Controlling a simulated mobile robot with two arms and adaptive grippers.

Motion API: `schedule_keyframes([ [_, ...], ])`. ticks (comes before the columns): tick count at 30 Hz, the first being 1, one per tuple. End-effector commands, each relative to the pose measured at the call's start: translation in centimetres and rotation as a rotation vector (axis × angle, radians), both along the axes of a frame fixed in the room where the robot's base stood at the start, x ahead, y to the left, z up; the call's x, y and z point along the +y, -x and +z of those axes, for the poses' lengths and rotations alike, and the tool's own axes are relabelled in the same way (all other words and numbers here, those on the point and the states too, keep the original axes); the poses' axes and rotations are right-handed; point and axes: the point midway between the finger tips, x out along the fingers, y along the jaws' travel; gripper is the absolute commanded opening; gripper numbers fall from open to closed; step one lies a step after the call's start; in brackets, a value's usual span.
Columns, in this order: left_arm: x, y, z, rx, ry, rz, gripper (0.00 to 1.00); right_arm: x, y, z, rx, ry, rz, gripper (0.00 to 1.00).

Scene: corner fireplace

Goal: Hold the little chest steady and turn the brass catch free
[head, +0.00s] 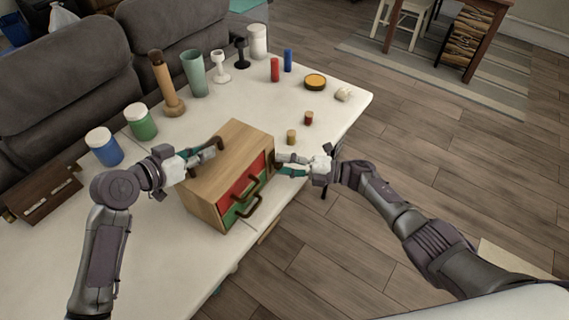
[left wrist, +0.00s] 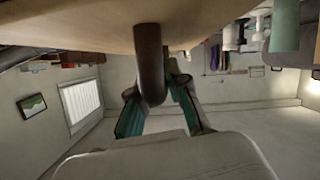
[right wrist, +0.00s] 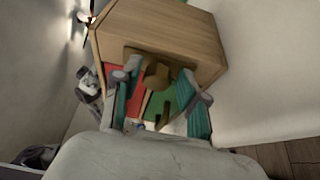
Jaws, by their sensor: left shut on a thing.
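The little chest (head: 232,155) is a light wooden box on the white table, with a red drawer and a green drawer, each with a dark pull. My left gripper (head: 208,151) is shut on the dark carry handle (left wrist: 150,62) on the chest's left side. The brass catch (right wrist: 157,76) sits on a brown plate on the chest's right side in the right wrist view. My right gripper (right wrist: 160,98) is open, with a finger on either side of the catch. Contact with the catch cannot be told. In the head view my right gripper (head: 283,165) hides the catch.
A green jar (head: 141,122), a blue jar (head: 104,147), a wooden pestle-like piece (head: 168,85) and a green cup (head: 195,74) stand behind the chest. A dark brown box (head: 42,193) lies at far left.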

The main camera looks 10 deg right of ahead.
Motion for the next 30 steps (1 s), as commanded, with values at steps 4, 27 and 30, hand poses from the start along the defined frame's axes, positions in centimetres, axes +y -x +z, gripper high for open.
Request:
schedule_keyframes([
  [4, 0.0, 0.0, 0.0, -0.002, 0.0, 0.001, 0.0, 0.1, 0.0, 0.1, -0.001, -0.001, 0.001, 0.55],
  [27, 0.0, 0.0, 0.0, -0.001, 0.0, 0.001, 0.0, -9.4, 2.9, 0.0, -0.002, 0.001, 0.0, 0.55],
  [30, 0.0, 0.0, 0.0, 0.0, 0.0, 0.0, 0.0, -10.5, 3.3, 0.0, -0.001, -0.001, 0.001, 0.55],
])
